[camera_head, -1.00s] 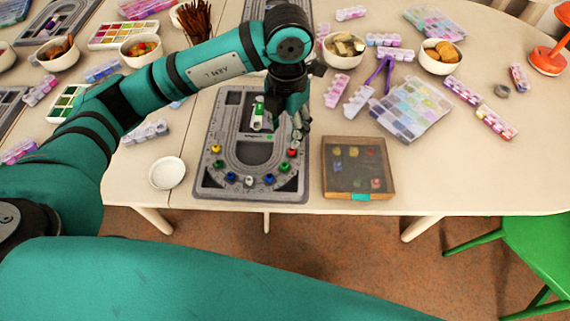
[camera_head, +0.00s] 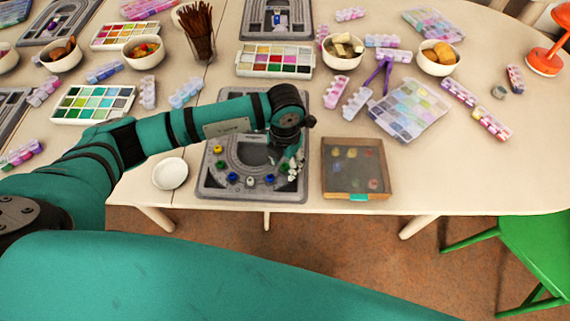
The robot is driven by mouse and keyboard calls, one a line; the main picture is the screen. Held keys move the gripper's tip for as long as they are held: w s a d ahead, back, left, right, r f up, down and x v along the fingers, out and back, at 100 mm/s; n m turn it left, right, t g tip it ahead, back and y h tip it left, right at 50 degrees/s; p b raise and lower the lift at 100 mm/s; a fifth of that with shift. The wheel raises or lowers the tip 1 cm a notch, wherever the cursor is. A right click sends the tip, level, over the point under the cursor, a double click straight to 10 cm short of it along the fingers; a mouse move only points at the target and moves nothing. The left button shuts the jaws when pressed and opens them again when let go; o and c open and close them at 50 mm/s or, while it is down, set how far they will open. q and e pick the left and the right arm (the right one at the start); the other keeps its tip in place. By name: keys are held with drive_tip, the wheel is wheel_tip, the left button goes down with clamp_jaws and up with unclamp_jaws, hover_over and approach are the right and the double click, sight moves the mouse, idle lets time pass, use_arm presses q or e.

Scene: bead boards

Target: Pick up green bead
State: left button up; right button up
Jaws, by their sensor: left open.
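The grey bead board (camera_head: 207,190) lies at the front of the table, with a curve of beads along its channel. A green bead (camera_head: 221,165) sits on the left of the curve. Another green bead (camera_head: 284,169) sits on the right, just beside my left gripper's fingers. My left gripper (camera_head: 293,164) points down over the board's right side, open, its fingers low around the right end of the curve. I cannot tell whether they touch a bead. The red bead there is hidden behind it. My forearm covers the board's far part. My right gripper is not in view.
A shallow wooden box (camera_head: 328,184) with several beads stands right of the board. A white dish (camera_head: 170,173) is at its left. A paint set (camera_head: 274,61), bowls (camera_head: 343,50) and bead cases (camera_head: 408,110) lie farther back. The table's front edge is close.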

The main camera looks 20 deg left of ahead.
use_arm(q)
drive_tip(key=shift+c, duration=0.4)
drive_tip(key=c, duration=0.7)
drive_tip(key=shift+o, duration=0.2)
